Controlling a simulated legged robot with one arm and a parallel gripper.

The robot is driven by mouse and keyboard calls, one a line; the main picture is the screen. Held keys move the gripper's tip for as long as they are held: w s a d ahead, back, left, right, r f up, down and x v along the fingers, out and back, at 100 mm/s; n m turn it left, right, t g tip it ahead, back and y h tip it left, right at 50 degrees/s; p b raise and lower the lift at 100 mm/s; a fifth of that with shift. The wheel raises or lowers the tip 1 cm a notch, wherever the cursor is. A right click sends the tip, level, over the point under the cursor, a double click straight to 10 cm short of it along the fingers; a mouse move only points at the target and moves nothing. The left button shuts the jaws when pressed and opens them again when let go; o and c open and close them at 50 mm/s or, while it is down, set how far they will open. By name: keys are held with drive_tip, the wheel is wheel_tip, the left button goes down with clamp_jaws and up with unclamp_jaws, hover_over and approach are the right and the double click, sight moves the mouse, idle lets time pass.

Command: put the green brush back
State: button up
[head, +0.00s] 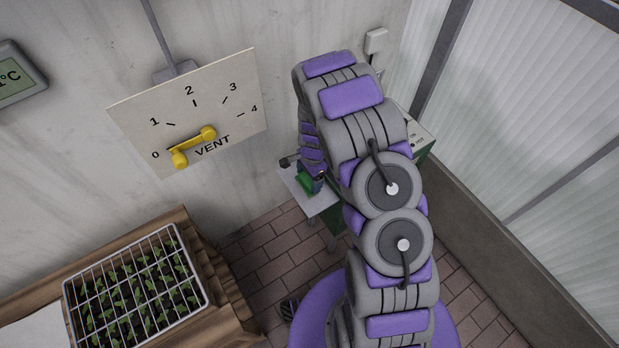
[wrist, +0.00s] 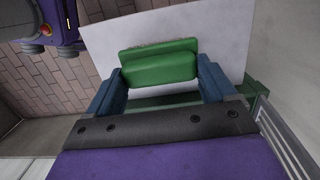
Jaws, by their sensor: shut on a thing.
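The green brush (wrist: 158,68) is between the two blue fingers of my gripper (wrist: 160,72) in the wrist view, and my gripper is shut on it. A thin brownish strip shows along its far edge. It is over a white surface (wrist: 218,32); I cannot tell whether it touches it. In the head view the green brush (head: 305,182) shows small beside my gripper (head: 316,184), above the white surface (head: 316,203). My arm hides part of this area.
A panel marked VENT with a yellow handle (head: 194,147) is on the wall at left. A seedling tray (head: 203,290) stands on a wooden bench (head: 228,318) at lower left. Brick floor (head: 280,245) lies between. A glazed wall (head: 540,130) bounds the right.

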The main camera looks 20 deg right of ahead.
drive_tip(key=shift+d, duration=0.2)
drive_tip(key=o, duration=0.8)
drive_tip(key=shift+d, duration=0.4)
drive_tip(key=shift+a, duration=0.4)
drive_tip(key=shift+a+r, duration=0.1)
drive_tip(key=shift+r, duration=0.45)
drive_tip(key=s+d+r+n+p, duration=0.1)
drive_tip(key=s+r+n+p, duration=0.15)
drive_tip(key=r, duration=0.85)
drive_tip(key=s+d+r+n+p, duration=0.1)
drive_tip(key=s+r, duration=0.2)
drive_tip(key=r, duration=0.7)
drive_tip(key=s+r+n, duration=0.3)
drive_tip(key=s+r, duration=0.2)
drive_tip(key=s, duration=0.4)
drive_tip(key=s+a+r+n+g, duration=0.1)
drive_tip(key=s+r+n, duration=0.3)
drive_tip(key=s, duration=0.6)
drive_tip(key=s+a+r+n+h, duration=0.1)
drive_tip(key=s+r+n, duration=0.3)
drive_tip(key=s+r, duration=0.3)
drive_tip(key=shift+s+a, duration=0.1)
drive_tip(key=shift+s, duration=1.4)
